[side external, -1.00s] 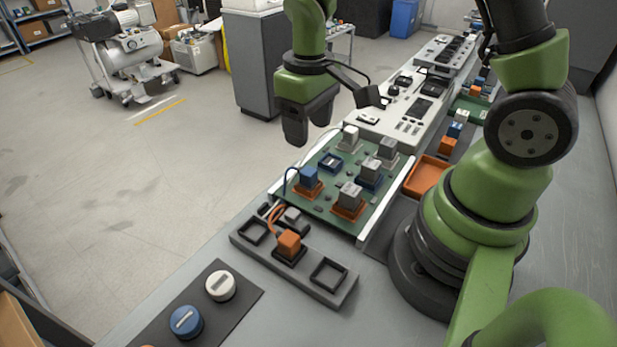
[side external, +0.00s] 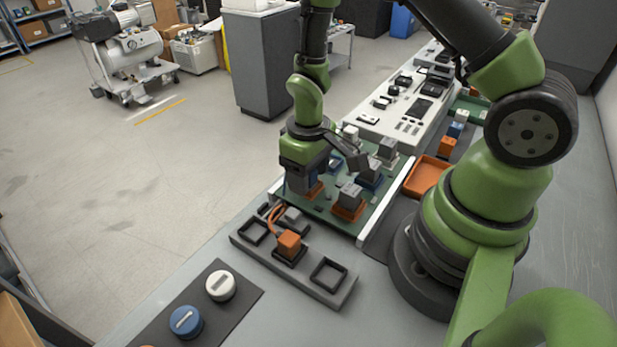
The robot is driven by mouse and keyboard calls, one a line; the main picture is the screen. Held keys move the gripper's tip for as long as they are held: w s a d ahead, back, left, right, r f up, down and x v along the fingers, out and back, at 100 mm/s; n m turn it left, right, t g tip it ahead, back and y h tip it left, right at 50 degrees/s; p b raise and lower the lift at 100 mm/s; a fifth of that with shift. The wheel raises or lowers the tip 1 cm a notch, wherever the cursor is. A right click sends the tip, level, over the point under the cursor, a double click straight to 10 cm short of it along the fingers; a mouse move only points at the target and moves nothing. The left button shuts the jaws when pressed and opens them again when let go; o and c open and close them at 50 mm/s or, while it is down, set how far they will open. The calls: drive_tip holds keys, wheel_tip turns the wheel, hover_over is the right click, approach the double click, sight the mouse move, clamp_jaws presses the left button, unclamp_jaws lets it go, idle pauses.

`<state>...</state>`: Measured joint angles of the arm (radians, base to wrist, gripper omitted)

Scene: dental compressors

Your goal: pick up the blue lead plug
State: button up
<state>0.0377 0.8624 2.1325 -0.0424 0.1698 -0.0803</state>
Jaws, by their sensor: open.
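The blue lead plug (side external: 312,182) sits in an orange socket (side external: 315,191) on the green board (side external: 330,215), near its left edge. It is mostly hidden behind my gripper. My gripper (side external: 304,183) points down at the plug, open, with its fingers low beside it. I cannot tell whether the fingers touch the plug. The plug's blue lead is hidden from this side.
Grey plugs stand close by on the board, one in an orange socket (side external: 348,206). In front is a grey holder (side external: 315,288) with an orange plug (side external: 289,243) and empty square slots. An orange tray (side external: 428,176) lies to the right.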

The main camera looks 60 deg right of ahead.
drive_tip(key=shift+c, duration=0.4)
drive_tip(key=c, duration=0.9)
drive_tip(key=shift+r, duration=0.1)
